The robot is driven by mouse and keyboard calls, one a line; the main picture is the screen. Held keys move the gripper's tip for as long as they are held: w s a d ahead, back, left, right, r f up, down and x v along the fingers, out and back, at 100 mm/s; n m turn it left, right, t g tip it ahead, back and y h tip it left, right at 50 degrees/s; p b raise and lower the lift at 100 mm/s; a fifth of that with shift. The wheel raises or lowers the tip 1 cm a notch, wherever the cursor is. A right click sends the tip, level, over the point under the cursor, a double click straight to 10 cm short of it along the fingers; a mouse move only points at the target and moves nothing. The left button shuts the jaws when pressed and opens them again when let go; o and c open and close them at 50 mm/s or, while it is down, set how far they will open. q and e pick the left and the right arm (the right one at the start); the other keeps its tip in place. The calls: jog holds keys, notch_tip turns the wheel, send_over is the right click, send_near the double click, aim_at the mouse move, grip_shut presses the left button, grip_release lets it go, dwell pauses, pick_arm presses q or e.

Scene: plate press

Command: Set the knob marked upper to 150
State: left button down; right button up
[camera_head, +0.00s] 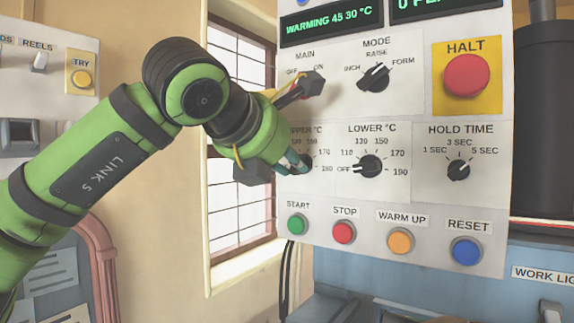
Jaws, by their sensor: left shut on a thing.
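The control panel (335,130) fills the middle of the view. The knob marked UPPER °C (306,162) is at its left side, mostly hidden by my left gripper (294,165). The left gripper is shut on this knob. I cannot tell where the knob points. The LOWER °C knob (369,166) to its right points left at OFF. The display (331,22) above reads "WARMING 45 30 °C". My right gripper is not in view.
Above are the MAIN switch (312,84) and the MODE knob (374,77). The red HALT button (466,76) is at upper right, the HOLD TIME knob (458,170) below it. START (297,225), STOP (344,232), WARM UP (400,241) and RESET (466,251) buttons line the bottom.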

pick_arm(q)
jog(key=shift+r+m, duration=0.15)
jog(key=shift+m, duration=0.15)
dwell(0.4)
jog(key=c, duration=1.1)
grip_release()
jog(key=shift+s, duration=0.1)
jog(key=v, duration=1.2)
jog(key=shift+s+d, duration=0.1)
jog(key=shift+d, duration=0.05)
